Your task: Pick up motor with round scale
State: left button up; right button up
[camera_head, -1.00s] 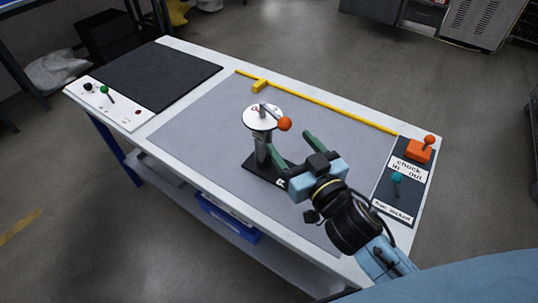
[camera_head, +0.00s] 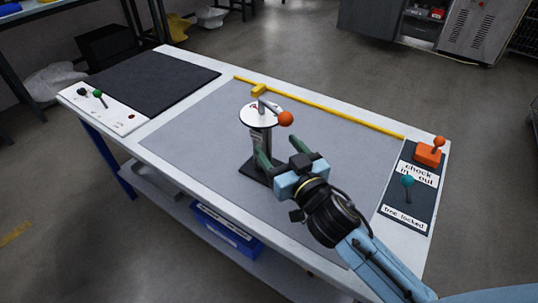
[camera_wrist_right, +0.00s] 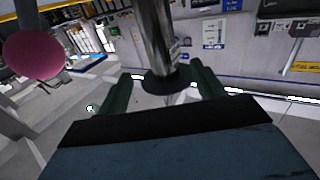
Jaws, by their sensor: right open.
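The motor with round scale (camera_head: 262,116) stands upright on the grey mat, with a white disc on top, a metal post, a black base and a lever with an orange ball (camera_head: 285,118). My right gripper (camera_head: 280,151) is open, its green fingers at the post's height. In the right wrist view the metal post (camera_wrist_right: 157,38) rises between the two open fingers (camera_wrist_right: 166,86), beyond or level with their tips; contact cannot be told. The ball shows there as a pinkish round at the left. Part of the base is hidden by my gripper. My left gripper is out of view.
A white panel (camera_head: 118,119) with small levers and a black mat (camera_head: 150,78) lie at the table's left. A yellow rail (camera_head: 330,112) runs along the back. A dark panel (camera_head: 422,200) with orange and teal levers is at the right. The grey mat (camera_head: 335,165) is otherwise mostly clear.

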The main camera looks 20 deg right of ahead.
aim_at(267, 135)
jog(key=shift+w+a, duration=0.2)
jog(key=shift+w, duration=0.65)
jog(key=shift+w+a, duration=0.15)
jog(key=shift+w, duration=0.7)
jog(key=shift+w+a+f+b, duration=0.1)
jog(key=shift+w+a+b, duration=0.1)
jog(key=shift+w, duration=0.5)
jog(key=shift+w+a+r+b, duration=0.1)
jog(key=shift+w+b, duration=0.05)
jog(key=shift+w, duration=0.55)
jog(key=shift+w+a+f+b, duration=0.1)
jog(key=shift+w+b, duration=0.1)
jog(key=shift+w, duration=0.5)
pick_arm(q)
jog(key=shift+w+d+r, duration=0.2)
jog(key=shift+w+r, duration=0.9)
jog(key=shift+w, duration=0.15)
pick_arm(e)
jog(key=shift+c, duration=0.5)
grip_shut()
